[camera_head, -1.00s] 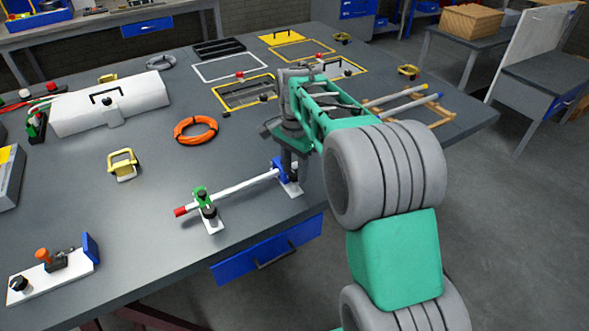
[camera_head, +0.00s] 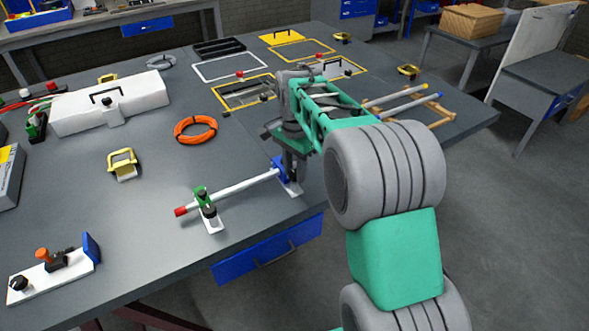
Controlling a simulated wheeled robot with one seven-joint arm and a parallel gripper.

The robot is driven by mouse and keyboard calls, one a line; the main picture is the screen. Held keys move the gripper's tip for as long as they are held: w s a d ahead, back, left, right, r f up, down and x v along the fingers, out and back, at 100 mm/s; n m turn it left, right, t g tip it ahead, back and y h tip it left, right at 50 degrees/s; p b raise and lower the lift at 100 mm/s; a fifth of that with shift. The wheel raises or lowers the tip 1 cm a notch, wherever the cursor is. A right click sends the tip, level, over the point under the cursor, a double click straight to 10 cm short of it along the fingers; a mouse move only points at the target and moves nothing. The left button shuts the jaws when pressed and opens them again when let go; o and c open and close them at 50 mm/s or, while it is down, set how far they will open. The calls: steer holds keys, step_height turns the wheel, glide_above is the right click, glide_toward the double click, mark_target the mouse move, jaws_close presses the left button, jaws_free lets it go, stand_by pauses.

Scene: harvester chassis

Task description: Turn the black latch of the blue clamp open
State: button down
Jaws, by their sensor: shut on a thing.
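The blue clamp (camera_head: 278,166) stands on a small white base plate near the front right edge of the bench. It sits around the right end of a white rod with a red tip (camera_head: 225,193). My gripper (camera_head: 293,170) points down at the clamp from above and is shut on the black latch, which is mostly hidden by the fingers. How far the latch is turned cannot be told. A green clamp (camera_head: 205,198) with a black knob is around the rod's left part.
An orange cable coil (camera_head: 196,129) and a yellow-handled block (camera_head: 123,163) lie left of the arm. A white case (camera_head: 110,108) stands further back. A rack with two rods (camera_head: 410,104) lies behind my arm.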

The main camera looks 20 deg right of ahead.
steer(key=shift+r+n, duration=0.1)
steer(key=shift+n, duration=0.2)
steer(key=n+p, duration=0.1)
steer(key=n, duration=0.2)
steer(key=shift+n, duration=0.3)
steer(key=n+p, duration=0.1)
steer(key=n, duration=0.3)
steer(key=n+p, duration=0.1)
steer(key=n, duration=0.8)
steer(key=shift+w+n+p, duration=0.1)
steer(key=shift+n+p, duration=0.2)
steer(key=c, duration=1.3)
jaws_free()
